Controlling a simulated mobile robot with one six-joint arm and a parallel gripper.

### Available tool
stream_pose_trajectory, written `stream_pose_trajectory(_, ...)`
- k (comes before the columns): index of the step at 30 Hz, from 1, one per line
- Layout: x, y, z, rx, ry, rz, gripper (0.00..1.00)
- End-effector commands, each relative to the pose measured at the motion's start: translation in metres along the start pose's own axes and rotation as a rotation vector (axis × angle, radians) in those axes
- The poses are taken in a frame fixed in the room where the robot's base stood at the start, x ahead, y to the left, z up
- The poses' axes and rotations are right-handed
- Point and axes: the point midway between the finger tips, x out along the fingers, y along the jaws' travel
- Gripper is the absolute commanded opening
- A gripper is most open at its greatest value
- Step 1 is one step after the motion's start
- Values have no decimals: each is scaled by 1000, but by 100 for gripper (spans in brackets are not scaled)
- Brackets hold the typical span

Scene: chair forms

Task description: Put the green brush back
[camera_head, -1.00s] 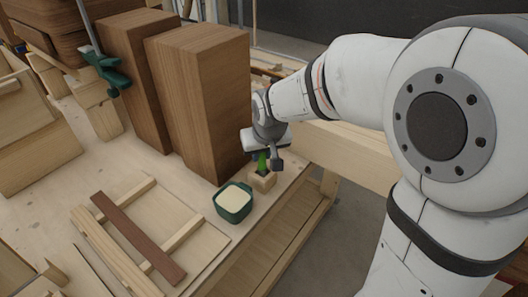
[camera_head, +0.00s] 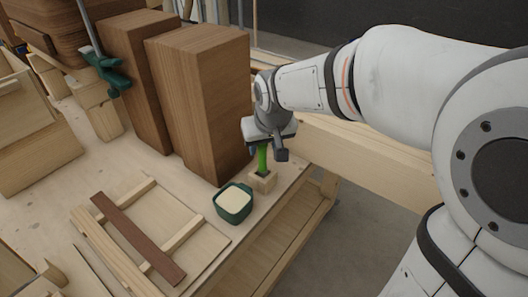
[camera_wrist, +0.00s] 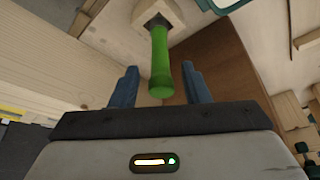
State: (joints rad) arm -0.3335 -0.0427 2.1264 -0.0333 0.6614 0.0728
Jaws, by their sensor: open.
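The green brush (camera_head: 262,157) stands upright in a small light wooden block with a hole (camera_head: 264,183), near the workbench's right edge. In the wrist view the brush's green handle (camera_wrist: 161,62) rises from the block (camera_wrist: 158,14), its end towards my gripper. My gripper (camera_head: 264,148) is directly above the block, at the top of the handle. In the wrist view my gripper (camera_wrist: 159,88) is open, with one blue finger on each side of the handle and a visible gap on both sides. The brush's lower end is hidden in the block.
A green pot with pale contents (camera_head: 234,202) stands just left of the block. Tall brown wooden blocks (camera_head: 205,100) rise close behind. A wooden frame (camera_head: 150,235) lies on the bench (camera_head: 60,190) at front left. A green clamp (camera_head: 108,72) is at the back left.

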Motion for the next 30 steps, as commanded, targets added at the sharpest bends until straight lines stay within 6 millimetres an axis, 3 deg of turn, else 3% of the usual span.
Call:
stream_pose_trajectory(6, -46, 0, 0, 0, 4, 0, 42)
stream_pose_trajectory(14, -72, 5, 6, 10, -4, 4, 42)
stream_pose_trajectory(17, -74, 27, 37, 55, -29, 24, 42)
stream_pose_trajectory(21, -74, 64, 110, 155, -83, 60, 42)
stream_pose_trajectory(24, -72, 78, 156, 216, -118, 79, 42)
stream_pose_trajectory(27, -69, 85, 186, 255, -141, 88, 42)
stream_pose_trajectory(30, -68, 87, 198, 270, -151, 92, 42)
